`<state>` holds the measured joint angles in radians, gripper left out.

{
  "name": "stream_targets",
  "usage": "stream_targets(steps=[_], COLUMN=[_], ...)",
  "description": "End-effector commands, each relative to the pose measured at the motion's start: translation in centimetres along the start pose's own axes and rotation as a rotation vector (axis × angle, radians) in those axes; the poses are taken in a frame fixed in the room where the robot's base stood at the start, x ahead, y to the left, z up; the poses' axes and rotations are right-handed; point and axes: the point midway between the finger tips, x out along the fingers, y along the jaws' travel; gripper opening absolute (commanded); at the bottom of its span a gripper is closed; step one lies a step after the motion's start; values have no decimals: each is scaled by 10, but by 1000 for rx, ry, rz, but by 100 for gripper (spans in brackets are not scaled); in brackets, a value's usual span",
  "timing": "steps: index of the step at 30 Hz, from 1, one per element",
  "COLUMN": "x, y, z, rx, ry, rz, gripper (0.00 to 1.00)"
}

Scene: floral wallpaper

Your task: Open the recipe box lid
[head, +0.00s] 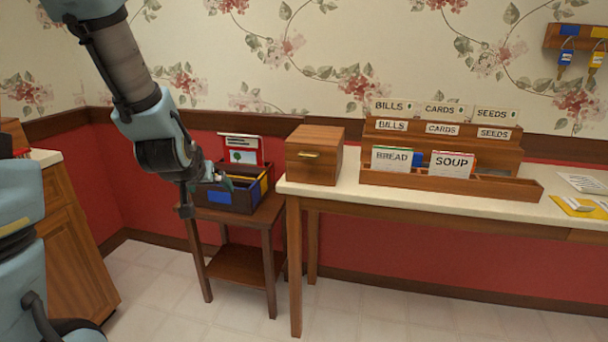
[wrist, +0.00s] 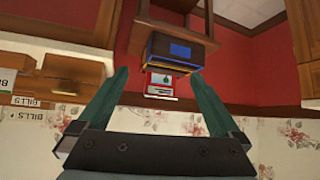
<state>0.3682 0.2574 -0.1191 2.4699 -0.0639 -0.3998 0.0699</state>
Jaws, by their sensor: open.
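The recipe box appears to be the closed wooden box (head: 313,160) at the left end of the white-topped table, with a brass handle (head: 309,155) on its front. Its lid looks down; the seam is hard to make out. In the wrist view, a wooden box that looks like it (wrist: 80,72) is left of the fingers, partly hidden by one. My gripper (head: 222,180) is left of the recipe box, apart from it, and appears in front of the small side stand. Its green fingers are spread with nothing between them in the wrist view (wrist: 160,75).
An open box (head: 232,197) with blue and yellow parts and a red-edged card sits on the side stand (head: 236,262). A wooden card rack (head: 445,186) stands right of the recipe box on the white table (head: 340,199). A cabinet (head: 75,230) is at left.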

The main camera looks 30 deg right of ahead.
Motion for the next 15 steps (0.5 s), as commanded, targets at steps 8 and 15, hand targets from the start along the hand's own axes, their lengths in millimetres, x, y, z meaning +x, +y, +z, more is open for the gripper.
stream_targets(steps=[8,15], x=[61,53], y=[139,196], z=[-30,-39], rx=[111,112], ry=[492,722], rz=[183,256], gripper=[100,100])
